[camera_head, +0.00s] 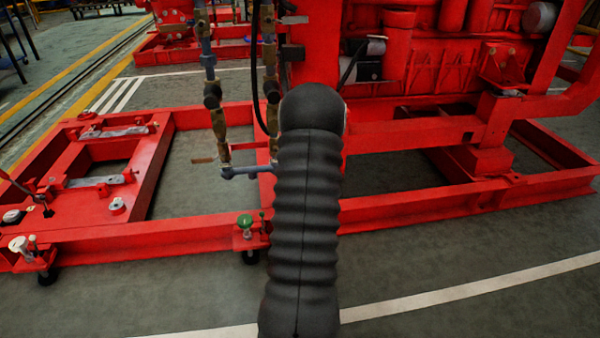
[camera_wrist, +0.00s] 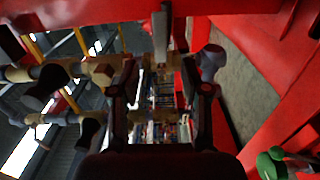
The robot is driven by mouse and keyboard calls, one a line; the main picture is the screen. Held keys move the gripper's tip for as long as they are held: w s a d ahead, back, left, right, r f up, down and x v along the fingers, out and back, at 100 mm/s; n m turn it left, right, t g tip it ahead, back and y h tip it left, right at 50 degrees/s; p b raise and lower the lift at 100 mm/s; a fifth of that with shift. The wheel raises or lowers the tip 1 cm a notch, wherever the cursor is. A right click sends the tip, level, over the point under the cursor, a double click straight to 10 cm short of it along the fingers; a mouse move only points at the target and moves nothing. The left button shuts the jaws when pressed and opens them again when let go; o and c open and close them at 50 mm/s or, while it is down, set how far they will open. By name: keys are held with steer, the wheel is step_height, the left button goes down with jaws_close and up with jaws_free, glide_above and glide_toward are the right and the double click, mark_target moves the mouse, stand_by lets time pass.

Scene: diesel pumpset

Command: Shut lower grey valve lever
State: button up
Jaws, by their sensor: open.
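A flat grey lever (camera_wrist: 160,34) shows in the wrist view at the top centre, pointing up in the picture, beside brass pipe fittings that run across behind my fingers. I take it for the lower grey valve lever. In the head view my black-sleeved arm (camera_head: 305,220) covers the middle, and I cannot make out this lever or my gripper there. My gripper (camera_wrist: 164,88) is open in the wrist view, one finger on each side of the centre. The lever lies beyond the gap between the fingertips. I cannot tell whether they touch anything.
Two vertical pipes (camera_head: 218,125) with brass fittings stand left of my arm, joined low by a blue-grey fitting (camera_head: 245,171). Another grey lever (camera_head: 294,20) is higher up. The red frame (camera_head: 400,221) crosses the floor. A green knob (camera_head: 245,222) stands on its front edge.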

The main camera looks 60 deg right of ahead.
steer(key=shift+v, duration=1.6)
